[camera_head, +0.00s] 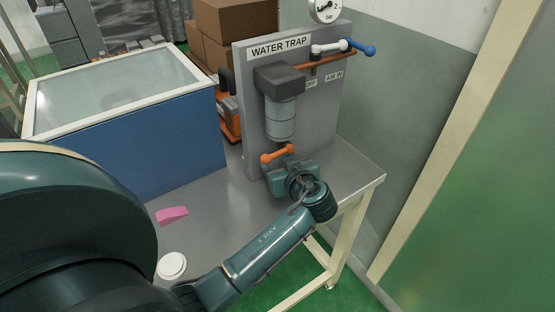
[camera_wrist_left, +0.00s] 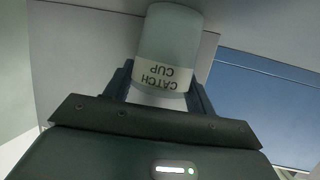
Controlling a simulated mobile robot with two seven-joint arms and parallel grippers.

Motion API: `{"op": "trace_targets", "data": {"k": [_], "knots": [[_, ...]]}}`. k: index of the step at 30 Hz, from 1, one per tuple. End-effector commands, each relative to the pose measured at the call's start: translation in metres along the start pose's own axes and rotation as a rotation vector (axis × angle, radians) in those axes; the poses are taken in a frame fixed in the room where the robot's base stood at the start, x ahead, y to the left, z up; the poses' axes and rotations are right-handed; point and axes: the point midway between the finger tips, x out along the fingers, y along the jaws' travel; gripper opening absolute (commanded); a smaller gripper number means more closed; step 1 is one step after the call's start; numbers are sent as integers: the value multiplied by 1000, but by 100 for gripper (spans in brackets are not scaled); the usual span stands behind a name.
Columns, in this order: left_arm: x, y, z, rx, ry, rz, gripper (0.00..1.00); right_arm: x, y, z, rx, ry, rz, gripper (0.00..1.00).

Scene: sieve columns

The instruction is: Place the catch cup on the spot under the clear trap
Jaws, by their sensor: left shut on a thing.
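The water trap's clear bowl (camera_head: 281,118) hangs under a dark grey head on the grey panel, with an orange-handled drain valve (camera_head: 277,154) below it. My left gripper (camera_head: 285,178) is low in front of the panel, just under that valve. In the left wrist view its two fingers are shut on the pale, translucent catch cup (camera_wrist_left: 170,42), which carries a white "CATCH CUP" label. In the head view the cup is hidden or cannot be told apart from the gripper. The spot under the trap is hidden by my gripper and wrist. My right gripper is not in view.
The panel stands on a steel table (camera_head: 225,205) with its right edge close to my wrist. A blue bin (camera_head: 150,150) with a pale rim is at left. A pink piece (camera_head: 172,215) and a white round disc (camera_head: 172,265) lie at the front left. A blue-handled valve (camera_head: 361,48) is above right.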

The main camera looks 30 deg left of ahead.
Motion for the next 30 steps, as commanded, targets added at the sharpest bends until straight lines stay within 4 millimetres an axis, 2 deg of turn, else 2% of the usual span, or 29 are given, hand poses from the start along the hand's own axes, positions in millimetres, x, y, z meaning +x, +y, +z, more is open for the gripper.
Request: {"op": "trace_targets", "data": {"k": [8, 9, 16, 30], "knots": [[2, 0, 4, 0, -1, 0, 30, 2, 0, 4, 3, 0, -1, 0], [1, 0, 3, 0, 0, 0, 57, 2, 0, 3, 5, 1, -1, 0], [1, 0, 2, 1, 0, 0, 76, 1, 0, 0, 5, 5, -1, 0], [2, 1, -3, 1, 0, 1, 77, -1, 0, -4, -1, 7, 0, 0]]}}
